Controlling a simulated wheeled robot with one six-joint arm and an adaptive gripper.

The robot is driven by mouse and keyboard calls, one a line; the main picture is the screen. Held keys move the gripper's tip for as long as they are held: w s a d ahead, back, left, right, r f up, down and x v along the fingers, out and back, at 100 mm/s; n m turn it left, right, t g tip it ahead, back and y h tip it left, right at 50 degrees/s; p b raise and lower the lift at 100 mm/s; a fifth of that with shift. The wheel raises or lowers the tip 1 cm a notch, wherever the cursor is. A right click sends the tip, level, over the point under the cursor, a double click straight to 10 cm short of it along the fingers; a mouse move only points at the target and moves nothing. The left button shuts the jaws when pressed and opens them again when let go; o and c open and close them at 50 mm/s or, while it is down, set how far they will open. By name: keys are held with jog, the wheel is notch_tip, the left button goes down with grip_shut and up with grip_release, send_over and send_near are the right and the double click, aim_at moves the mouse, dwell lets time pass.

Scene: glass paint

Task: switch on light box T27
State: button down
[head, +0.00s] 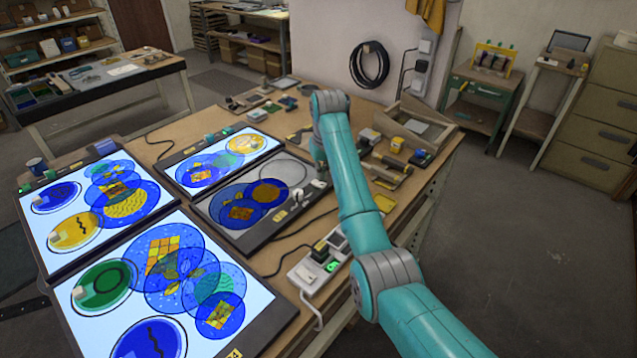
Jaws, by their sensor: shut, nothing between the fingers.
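One light box (222,208) in the middle of the bench is dark, its panel grey, with blue and orange glass pieces lying on it. Its yellow tag (281,215) is too small to read, so I cannot confirm that it is T27. My teal arm reaches over the bench and bends down to this box's right edge. My gripper (319,183) appears small at the arm's end, close to the box's far right corner. It is shut and empty. I cannot tell whether it touches the box, and no switch on this box shows clearly.
Lit light boxes with coloured glass stand behind (268,152), at left (35,238) and in front (270,305). A power strip (306,275) with a green light and cables lies near my arm. Tools and small wooden pieces (390,175) crowd the bench's right side.

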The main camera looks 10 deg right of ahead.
aim_at(322, 185)
jog(key=shift+f, duration=1.05)
dwell(0.5)
jog(key=shift+r, duration=3.55)
